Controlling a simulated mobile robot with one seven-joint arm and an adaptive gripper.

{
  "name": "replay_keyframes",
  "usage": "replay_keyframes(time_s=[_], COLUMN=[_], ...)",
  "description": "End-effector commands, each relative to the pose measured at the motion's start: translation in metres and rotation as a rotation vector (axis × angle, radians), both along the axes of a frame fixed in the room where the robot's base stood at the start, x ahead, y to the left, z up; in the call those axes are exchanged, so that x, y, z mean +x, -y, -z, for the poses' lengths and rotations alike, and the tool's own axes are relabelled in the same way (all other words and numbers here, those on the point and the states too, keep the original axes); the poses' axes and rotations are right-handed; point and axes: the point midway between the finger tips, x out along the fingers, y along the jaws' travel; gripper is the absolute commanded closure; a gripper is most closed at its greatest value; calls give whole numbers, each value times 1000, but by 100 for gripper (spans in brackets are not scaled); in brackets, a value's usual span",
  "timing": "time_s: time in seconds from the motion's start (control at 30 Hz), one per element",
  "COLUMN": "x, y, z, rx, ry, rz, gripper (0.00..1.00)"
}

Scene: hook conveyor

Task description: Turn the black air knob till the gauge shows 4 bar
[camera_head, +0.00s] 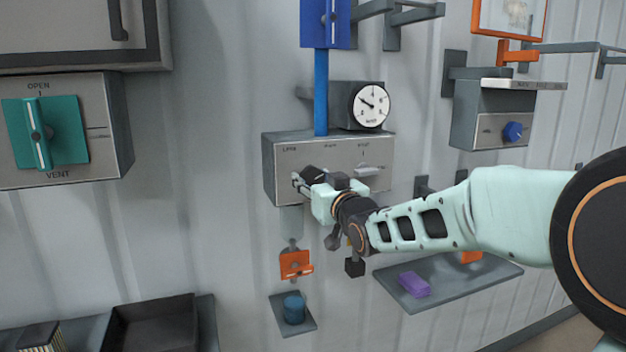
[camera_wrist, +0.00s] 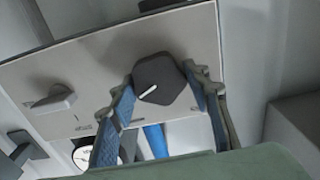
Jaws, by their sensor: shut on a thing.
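The black air knob (camera_wrist: 160,82) is a dark faceted knob with a white pointer line on a pale panel. My gripper (camera_wrist: 160,95) has its two blue-padded fingers on either side of the knob and is shut on it. In the head view my gripper (camera_head: 308,180) is at the left part of the grey control box (camera_head: 340,150), mostly covering the knob. The round white gauge (camera_head: 370,105) stands on the box's top right. Its needle points to the upper left; the numerals are too small to read surely. In the wrist view the gauge is mostly hidden behind a finger.
A light grey knob (camera_head: 368,170) sits beside the black one on the same panel. A blue upright bar (camera_head: 321,90) rises behind the box. Below are an orange switch (camera_head: 296,264) and a blue knob (camera_head: 293,307). A shelf (camera_head: 490,272) holds a purple block (camera_head: 413,284).

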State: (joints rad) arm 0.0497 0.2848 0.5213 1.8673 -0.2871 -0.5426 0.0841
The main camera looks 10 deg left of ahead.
Motion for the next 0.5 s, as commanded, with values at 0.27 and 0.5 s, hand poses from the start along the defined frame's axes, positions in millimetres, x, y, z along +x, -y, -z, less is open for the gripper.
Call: replay_keyframes(time_s=[0.27, 0.5], x=[0, 0], y=[0, 1], z=[0, 1], rx=[29, 138], ry=[-20, -95], rz=[-1, 1], gripper=[80, 80])
